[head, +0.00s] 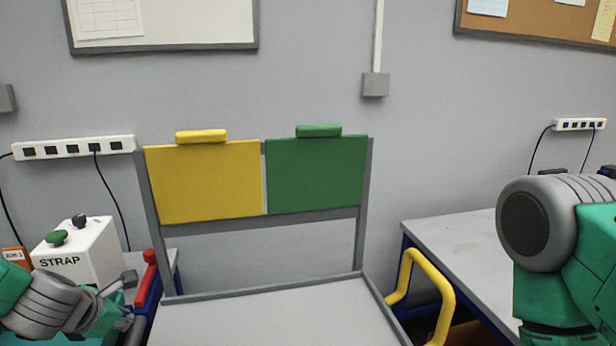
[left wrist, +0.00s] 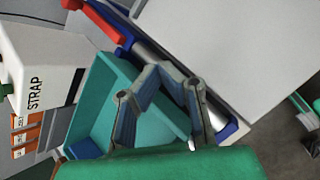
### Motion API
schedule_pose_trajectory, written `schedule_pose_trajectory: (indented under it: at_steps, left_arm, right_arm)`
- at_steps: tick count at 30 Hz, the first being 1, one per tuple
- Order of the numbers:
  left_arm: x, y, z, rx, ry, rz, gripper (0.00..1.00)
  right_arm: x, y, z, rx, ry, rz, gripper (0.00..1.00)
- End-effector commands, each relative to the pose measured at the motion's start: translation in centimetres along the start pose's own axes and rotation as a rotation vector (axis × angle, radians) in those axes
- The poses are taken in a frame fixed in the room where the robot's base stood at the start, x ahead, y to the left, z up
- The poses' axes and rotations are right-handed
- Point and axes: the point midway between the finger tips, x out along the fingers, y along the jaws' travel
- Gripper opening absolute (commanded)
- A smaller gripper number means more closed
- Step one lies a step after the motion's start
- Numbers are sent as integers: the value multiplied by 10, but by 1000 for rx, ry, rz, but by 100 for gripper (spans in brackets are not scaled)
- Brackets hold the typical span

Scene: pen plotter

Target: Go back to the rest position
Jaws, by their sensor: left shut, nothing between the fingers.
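My left gripper (head: 124,287) is low at the left of the head view, beside the red handle and in front of the white STRAP box (head: 88,252). In the left wrist view its two fingers (left wrist: 166,76) are drawn together with nothing held, over a teal tray (left wrist: 100,100). The red handle (head: 150,268) stands just right of the gripper. My right arm shows at the right edge of the head view, but its gripper is out of frame.
A yellow panel (head: 203,182) and a green panel (head: 316,175) stand upright behind a light grey bed (head: 270,318). A yellow handle (head: 445,290) is at the bed's right. A grey table (head: 465,245) stands farther right. An orange tag (head: 14,257) is at the left.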

Motion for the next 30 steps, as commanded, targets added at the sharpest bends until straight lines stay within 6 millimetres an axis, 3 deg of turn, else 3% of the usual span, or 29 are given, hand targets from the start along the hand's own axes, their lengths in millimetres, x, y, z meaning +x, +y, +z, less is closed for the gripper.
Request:
schedule_pose_trajectory:
  at_steps: [5,10,12,18,24,25,30]
  left_arm:
    - [12,-57,-44,409,73,-78,0]
    - [13,-133,-115,1005,120,-249,0]
    - [6,-167,-151,1295,107,-355,0]
    - [-31,-235,-234,1950,-36,-639,0]
    - [-78,-280,-296,2428,-301,-895,0]
    - [-61,-280,-296,2420,-284,-865,0]
    - [-26,-292,-306,2445,-281,-840,0]
  right_arm:
    - [0,0,1,0,-1,0,0]
    - [0,0,1,0,-1,0,0]
    - [0,0,1,0,-1,0,0]
    - [0,0,0,0,-1,0,0]
    - [0,0,0,0,-1,0,0]
    - [13,0,1,0,0,0,0]
    - [53,0,4,0,-2,0,0]
